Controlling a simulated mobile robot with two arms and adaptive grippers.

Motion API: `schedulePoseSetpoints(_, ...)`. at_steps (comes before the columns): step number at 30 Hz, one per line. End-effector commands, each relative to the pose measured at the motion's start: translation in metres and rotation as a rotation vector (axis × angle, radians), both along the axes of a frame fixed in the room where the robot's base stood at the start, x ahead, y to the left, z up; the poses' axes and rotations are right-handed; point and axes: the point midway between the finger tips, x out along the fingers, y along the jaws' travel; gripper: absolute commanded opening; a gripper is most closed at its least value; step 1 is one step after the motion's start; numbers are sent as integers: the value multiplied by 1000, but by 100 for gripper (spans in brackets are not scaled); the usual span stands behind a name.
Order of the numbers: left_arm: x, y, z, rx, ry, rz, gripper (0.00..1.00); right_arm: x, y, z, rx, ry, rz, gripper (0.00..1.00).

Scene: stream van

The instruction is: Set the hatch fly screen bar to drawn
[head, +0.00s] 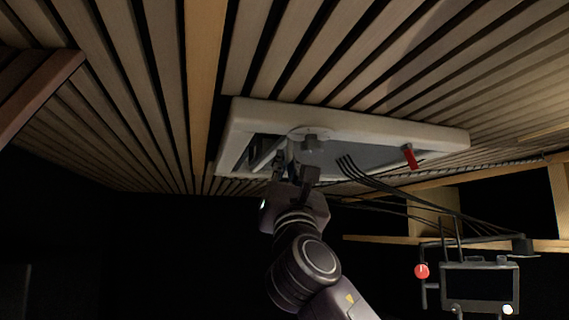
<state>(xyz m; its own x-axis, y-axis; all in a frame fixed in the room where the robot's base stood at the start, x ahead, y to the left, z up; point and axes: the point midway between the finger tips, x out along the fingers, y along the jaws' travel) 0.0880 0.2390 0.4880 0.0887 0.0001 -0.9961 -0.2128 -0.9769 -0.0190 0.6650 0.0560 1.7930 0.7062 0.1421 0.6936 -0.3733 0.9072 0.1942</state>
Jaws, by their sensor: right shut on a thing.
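The roof hatch has a white frame (345,117) set in the slatted ceiling. Inside it, a grey screen (365,155) covers the middle and right part, and a dark gap (262,148) shows at the left end. The pale fly screen bar (268,154) lies near the left end of the opening, partly hidden by my gripper. My right gripper (289,165) reaches up from below and is shut on the bar; the fingertips are small and dark here. My left gripper is not in view.
A red handle (410,157) hangs at the hatch's right side. Several dark cables (375,180) run below the hatch towards the right. A monitor-like device (479,286) with a red knob (422,271) stands at lower right. The lower left is dark.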

Motion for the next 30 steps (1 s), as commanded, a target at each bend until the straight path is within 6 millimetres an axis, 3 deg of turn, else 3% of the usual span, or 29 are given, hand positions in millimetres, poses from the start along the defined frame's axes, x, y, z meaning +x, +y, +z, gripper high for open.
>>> schedulePoseSetpoints(5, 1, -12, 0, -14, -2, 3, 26, 1, -1, -1, 1, 2, -1, 0)
schedulePoseSetpoints(6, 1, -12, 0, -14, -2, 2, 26, 1, -1, -1, 1, 2, -1, 12)
schedulePoseSetpoints(10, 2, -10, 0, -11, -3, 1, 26, 1, -1, 0, 0, 1, -2, 25)
schedulePoseSetpoints(22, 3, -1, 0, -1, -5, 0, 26, -4, -1, -3, 0, -1, -1, 25)
schedulePoseSetpoints(30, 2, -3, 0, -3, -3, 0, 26, -25, -6, -26, 0, 0, 0, 25)
